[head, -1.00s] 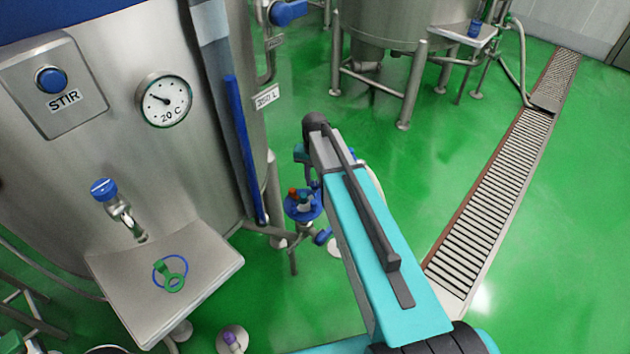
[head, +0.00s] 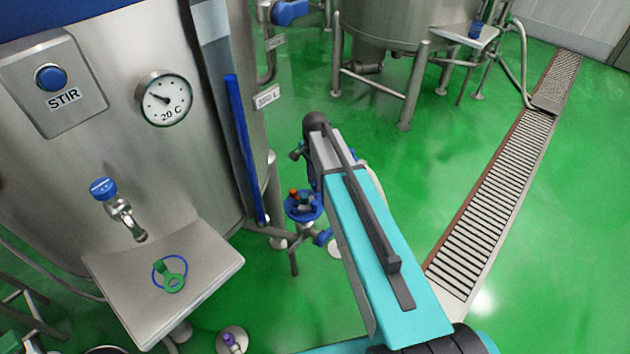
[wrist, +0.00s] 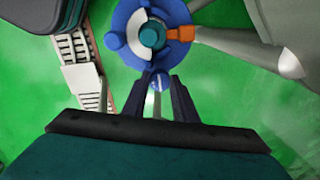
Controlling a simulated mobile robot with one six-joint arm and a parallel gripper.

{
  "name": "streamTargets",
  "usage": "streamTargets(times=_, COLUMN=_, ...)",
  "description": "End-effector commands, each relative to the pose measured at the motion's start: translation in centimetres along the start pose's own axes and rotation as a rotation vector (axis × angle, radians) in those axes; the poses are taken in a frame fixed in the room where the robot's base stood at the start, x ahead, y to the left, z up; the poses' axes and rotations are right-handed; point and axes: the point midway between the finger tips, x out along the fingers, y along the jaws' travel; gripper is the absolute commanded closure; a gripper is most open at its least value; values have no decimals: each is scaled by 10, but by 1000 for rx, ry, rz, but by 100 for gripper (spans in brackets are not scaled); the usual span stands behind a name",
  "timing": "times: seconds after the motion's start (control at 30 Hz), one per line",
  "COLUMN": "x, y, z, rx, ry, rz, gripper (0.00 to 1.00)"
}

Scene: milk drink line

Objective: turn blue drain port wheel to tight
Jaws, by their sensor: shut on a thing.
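The blue drain port wheel (wrist: 124,20) is at the top of the wrist view, seen nearly face on, with a white ring, a teal hub (wrist: 152,35) and an orange pointer (wrist: 182,34) directed to the right. My gripper (wrist: 160,76) is shut on the near edge of the wheel. Its dark fingers hide part of that edge. In the head view the wheel (head: 299,211) shows low beside the tank, left of my arm. My gripper's fingers are hidden behind my arm there. I cannot read a tight mark in these frames.
A steel tank with a STIR button (head: 51,77), a dial (head: 164,98) and a tap (head: 119,211) stands at the left. A steel shelf (head: 205,265) juts out below it. A floor drain grating (head: 490,205) runs along the right, with open green floor between.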

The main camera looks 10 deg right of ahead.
Motion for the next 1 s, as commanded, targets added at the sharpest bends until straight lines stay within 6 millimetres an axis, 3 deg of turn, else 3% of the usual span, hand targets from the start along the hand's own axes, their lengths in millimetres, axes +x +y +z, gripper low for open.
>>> streamTargets(times=0.5, x=-1, y=0, z=-1, rx=29, ry=2, rz=-2, gripper=97)
streamTargets(times=0.53, x=-1, y=0, z=-1, rx=29, ry=2, rz=-2, gripper=71)
streamTargets(times=0.63, x=-1, y=0, z=-1, rx=28, ry=1, rz=-2, gripper=56)
streamTargets(times=1.0, x=-1, y=0, z=-1, rx=27, ry=0, rz=0, gripper=56)
